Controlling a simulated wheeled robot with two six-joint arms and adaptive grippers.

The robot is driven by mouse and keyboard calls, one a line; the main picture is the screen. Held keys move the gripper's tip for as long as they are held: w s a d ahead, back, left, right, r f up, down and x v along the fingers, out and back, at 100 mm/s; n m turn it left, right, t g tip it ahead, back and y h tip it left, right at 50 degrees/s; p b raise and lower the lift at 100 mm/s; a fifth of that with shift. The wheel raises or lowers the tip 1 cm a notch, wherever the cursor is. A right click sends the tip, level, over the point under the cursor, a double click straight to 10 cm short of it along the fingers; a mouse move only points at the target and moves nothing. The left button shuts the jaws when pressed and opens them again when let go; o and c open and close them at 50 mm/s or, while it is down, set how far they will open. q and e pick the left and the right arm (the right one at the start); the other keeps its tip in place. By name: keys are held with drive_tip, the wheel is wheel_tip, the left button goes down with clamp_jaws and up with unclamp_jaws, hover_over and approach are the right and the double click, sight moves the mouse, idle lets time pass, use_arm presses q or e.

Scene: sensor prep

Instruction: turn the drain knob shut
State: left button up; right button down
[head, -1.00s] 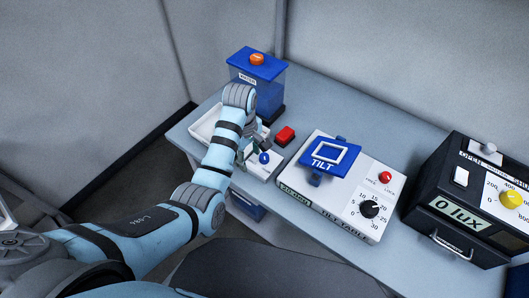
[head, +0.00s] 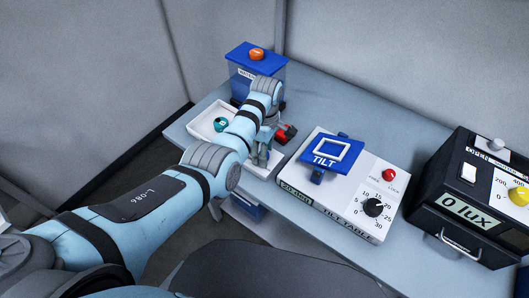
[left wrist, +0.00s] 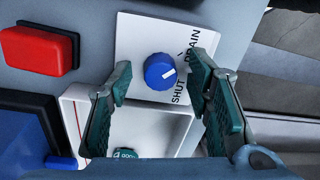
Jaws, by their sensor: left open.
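The blue drain knob (left wrist: 157,76) sits on a white plate (left wrist: 131,38) marked SHUT and DRAIN in the left wrist view. A white line on its face points roughly right, towards the lettering. My left gripper (left wrist: 159,68) is open, with one finger on either side of the knob as seen there; I cannot tell whether they touch it. In the head view my left gripper (head: 262,157) hangs over the plate at the tray's front and hides the knob. My right gripper is not in view.
A red button block (head: 288,132) stands close to the left gripper. The white tray (head: 196,126) holds a teal object (head: 220,124). A blue-topped tank (head: 243,55) is behind. The tilt table (head: 345,214) and black lux box (head: 424,204) stand right.

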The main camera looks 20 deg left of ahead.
use_arm(q)
drive_tip(key=shift+f, duration=0.1)
drive_tip(key=shift+c, duration=0.2)
clamp_jaws()
